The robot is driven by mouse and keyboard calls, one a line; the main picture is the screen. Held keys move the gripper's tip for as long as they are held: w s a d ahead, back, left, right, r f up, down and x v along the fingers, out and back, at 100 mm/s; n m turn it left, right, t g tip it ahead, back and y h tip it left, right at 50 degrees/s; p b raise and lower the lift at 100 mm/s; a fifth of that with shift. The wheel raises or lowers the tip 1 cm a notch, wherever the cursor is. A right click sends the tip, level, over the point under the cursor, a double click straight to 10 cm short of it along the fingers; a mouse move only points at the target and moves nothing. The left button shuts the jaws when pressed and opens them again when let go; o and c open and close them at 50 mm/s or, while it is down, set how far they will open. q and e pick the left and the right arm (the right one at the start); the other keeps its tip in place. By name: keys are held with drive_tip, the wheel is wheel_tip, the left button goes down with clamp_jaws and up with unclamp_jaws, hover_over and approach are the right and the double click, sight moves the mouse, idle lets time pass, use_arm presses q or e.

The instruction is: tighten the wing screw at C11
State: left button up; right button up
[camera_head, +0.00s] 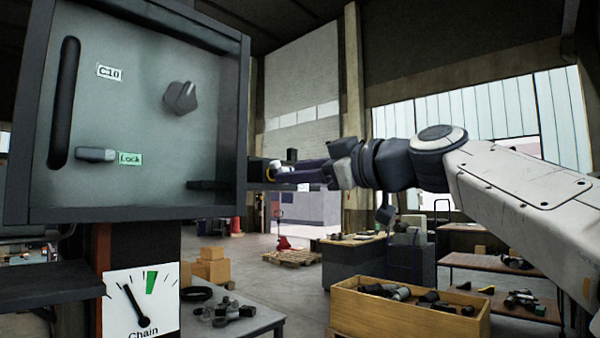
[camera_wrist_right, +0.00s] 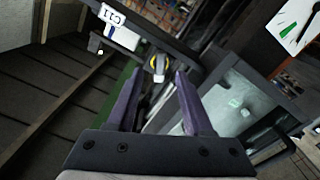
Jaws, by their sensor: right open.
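The C11 label (camera_head: 109,73) is not what the head view's cabinet tag reads; that tag appears to say C10. In the right wrist view a white C11 label (camera_wrist_right: 111,16) is fixed on a dark bar. Beside it, a small part with a yellow ring (camera_wrist_right: 158,65), apparently the wing screw, shows between my fingertips. A bit of yellow (camera_head: 271,168) also shows at the fingertips in the head view. My right gripper (camera_head: 283,178) is open, its purple fingers (camera_wrist_right: 158,75) on either side of the part; contact cannot be told. My left gripper is out of view.
The grey cabinet (camera_head: 140,190) with a knob (camera_head: 181,97) and a Lock latch (camera_head: 97,155) fills the left. A Chain gauge (camera_head: 141,303) is below it. A wooden crate (camera_head: 410,323) and tables with parts stand lower right.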

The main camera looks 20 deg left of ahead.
drive_tip(key=shift+a, duration=0.2)
idle(0.5)
drive_tip(key=shift+p+x, duration=0.75)
drive_tip(key=shift+x, duration=1.1)
clamp_jaws()
idle(0.5)
